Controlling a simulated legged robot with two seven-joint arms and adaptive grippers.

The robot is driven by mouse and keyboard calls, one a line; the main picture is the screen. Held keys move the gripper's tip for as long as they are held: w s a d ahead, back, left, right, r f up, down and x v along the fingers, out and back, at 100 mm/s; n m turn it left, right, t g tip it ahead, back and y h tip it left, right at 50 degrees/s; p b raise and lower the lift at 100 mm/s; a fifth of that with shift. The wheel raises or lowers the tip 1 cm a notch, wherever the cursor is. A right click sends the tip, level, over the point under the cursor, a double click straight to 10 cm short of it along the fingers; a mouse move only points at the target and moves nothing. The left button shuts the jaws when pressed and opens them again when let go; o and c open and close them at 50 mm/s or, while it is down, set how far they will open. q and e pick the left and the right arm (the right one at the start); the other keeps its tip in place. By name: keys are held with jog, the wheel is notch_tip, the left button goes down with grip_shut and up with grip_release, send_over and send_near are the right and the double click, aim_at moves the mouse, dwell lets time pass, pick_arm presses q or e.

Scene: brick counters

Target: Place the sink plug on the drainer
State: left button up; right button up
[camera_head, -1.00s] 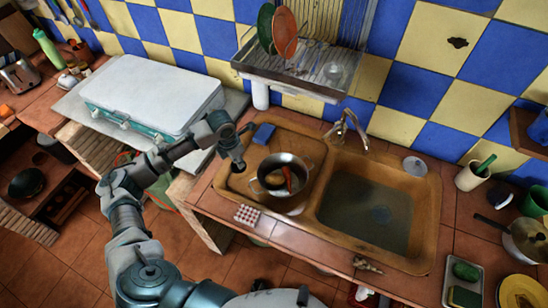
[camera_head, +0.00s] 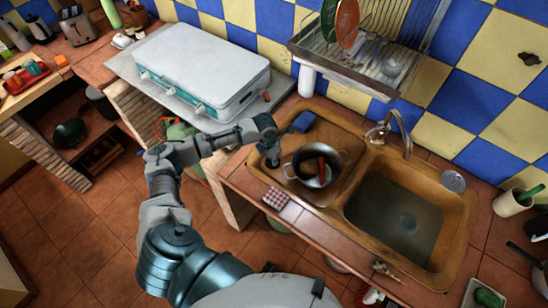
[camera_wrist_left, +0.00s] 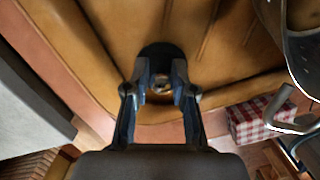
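My left gripper (camera_head: 272,160) points down over the left edge of the brown sink's ridged drainer (camera_head: 335,129). In the left wrist view its two fingers (camera_wrist_left: 161,88) stand apart, with a gap between their tips. A dark round thing (camera_wrist_left: 160,52), probably the sink plug, lies at the fingertips over the drainer, with a small metal detail between them. I cannot tell if the fingers touch it. A grey perforated disc (camera_head: 453,181) lies on the counter right of the basin. My right gripper is not in view.
A metal pot (camera_head: 315,165) stands on the drainer right of the gripper, beside a blue sponge (camera_head: 303,122). A red-checked box (camera_head: 276,198) is at the counter's front edge. A white stove (camera_head: 200,70) stands left; a dish rack (camera_head: 345,68) hangs above.

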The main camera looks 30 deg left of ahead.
aim_at(270, 163)
pick_arm(q)
jog(key=shift+o, duration=0.9)
jog(key=shift+a+f, duration=0.1)
jog(key=shift+a, duration=0.25)
jog(key=shift+d, duration=0.65)
jog(key=shift+d+r, duration=0.3)
jog(key=shift+r, duration=0.2)
notch_tip(270, 163, up, 12)
jog(key=s+a, duration=0.1)
jog(key=shift+s+a+f, duration=0.15)
jog(key=shift+a+f, duration=0.05)
jog(key=shift+f, duration=0.05)
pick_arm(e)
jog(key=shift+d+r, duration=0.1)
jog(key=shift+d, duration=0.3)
